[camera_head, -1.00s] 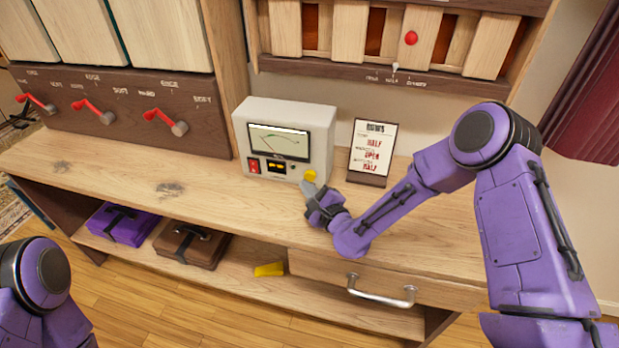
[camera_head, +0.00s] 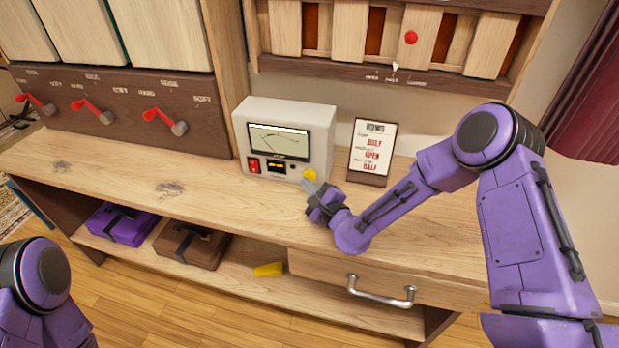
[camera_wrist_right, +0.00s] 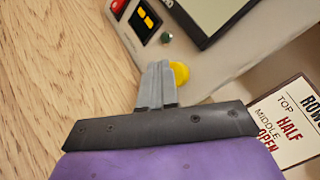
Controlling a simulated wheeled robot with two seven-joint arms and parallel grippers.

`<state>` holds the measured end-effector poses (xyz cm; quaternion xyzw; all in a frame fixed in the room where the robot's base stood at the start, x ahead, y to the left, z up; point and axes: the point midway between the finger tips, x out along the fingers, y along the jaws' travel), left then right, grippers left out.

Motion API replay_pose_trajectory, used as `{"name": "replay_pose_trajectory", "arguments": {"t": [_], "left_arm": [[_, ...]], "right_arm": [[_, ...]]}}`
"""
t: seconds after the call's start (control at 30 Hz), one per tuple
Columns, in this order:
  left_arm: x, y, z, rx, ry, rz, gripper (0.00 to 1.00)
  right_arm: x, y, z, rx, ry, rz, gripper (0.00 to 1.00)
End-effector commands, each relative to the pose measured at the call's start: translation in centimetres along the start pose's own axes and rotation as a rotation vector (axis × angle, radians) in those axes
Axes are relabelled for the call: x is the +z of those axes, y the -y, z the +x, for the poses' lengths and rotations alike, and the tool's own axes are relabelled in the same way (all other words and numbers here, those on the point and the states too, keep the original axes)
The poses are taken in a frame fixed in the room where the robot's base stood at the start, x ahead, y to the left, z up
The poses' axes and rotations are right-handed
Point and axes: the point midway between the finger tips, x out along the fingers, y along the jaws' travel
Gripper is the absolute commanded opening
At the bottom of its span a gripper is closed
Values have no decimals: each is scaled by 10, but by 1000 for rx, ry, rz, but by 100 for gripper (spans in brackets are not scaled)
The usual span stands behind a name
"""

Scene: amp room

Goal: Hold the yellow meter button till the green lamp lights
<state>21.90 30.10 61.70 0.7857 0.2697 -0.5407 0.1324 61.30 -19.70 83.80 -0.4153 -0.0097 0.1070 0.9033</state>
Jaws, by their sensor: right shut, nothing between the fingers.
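The white meter box (camera_head: 320,150) stands on the wooden bench, with a dial on its front. Its yellow button (camera_head: 311,174) is at the lower right of the front and also shows in the right wrist view (camera_wrist_right: 181,72). The small lamp (camera_wrist_right: 166,38) beside the display looks dull green and not glowing. My right gripper (camera_head: 309,185) is shut and empty, its fingertips (camera_wrist_right: 159,72) right at the button and partly covering it in the wrist view. I cannot tell whether they press it. My left gripper is out of view.
A framed card (camera_head: 373,152) stands right of the meter, close to my right gripper. A red rocker switch (camera_head: 254,166) and a small display (camera_head: 276,168) share the meter's front. The bench top left of the meter is clear. A drawer handle (camera_head: 381,293) sticks out below.

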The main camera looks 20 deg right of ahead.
Motion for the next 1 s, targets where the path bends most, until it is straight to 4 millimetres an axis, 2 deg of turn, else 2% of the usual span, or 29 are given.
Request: {"name": "replay_pose_trajectory", "arguments": {"t": [1.0], "left_arm": [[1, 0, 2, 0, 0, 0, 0]], "right_arm": [[-5, 5, 7, -1, 0, 1, 0]]}}
